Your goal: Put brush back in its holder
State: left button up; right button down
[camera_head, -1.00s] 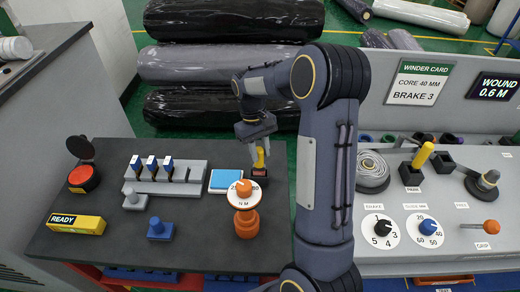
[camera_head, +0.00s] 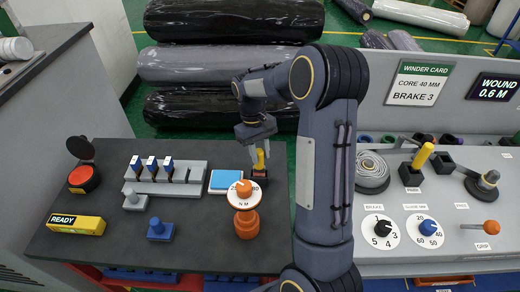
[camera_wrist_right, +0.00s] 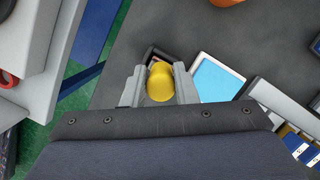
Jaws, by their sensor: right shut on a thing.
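The brush shows as a yellow handle (camera_head: 260,160) near the right edge of the dark bench. It also shows from above as a rounded yellow end (camera_wrist_right: 160,82) in the right wrist view. My right gripper (camera_head: 259,146) is shut on the brush, with one finger on each side of the handle. A small dark holder (camera_wrist_right: 150,54) lies just below the brush. The brush's lower end is hidden, so I cannot tell how deep it sits in the holder. My left gripper is not in view.
A blue-topped pad (camera_head: 225,181) lies just left of the holder. An orange dial stand (camera_head: 246,222) stands in front. A grey rack (camera_head: 165,178) with blue-topped tools is farther left. Dark wrapped rolls (camera_head: 232,65) lie behind the bench. A grey console (camera_head: 450,190) is at right.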

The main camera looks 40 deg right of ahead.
aim_at(262, 169)
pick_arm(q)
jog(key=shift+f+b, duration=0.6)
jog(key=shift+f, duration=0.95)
pick_arm(e)
jog(key=shift+f, duration=1.9)
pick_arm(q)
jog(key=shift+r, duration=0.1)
pick_arm(e)
jog(key=shift+r, duration=0.1)
jog(key=shift+r+p, duration=1.45)
jog(key=shift+r, duration=0.05)
jog(key=shift+s+a+r+p, duration=0.15)
jog(key=shift+r+p, duration=0.45)
jog(key=shift+r, duration=0.25)
jog(key=shift+r+p, duration=0.65)
jog(key=shift+r, duration=0.05)
jog(key=shift+d+r+p, duration=0.2)
jog(key=shift+r+p, duration=0.65)
jog(key=shift+r, duration=0.25)
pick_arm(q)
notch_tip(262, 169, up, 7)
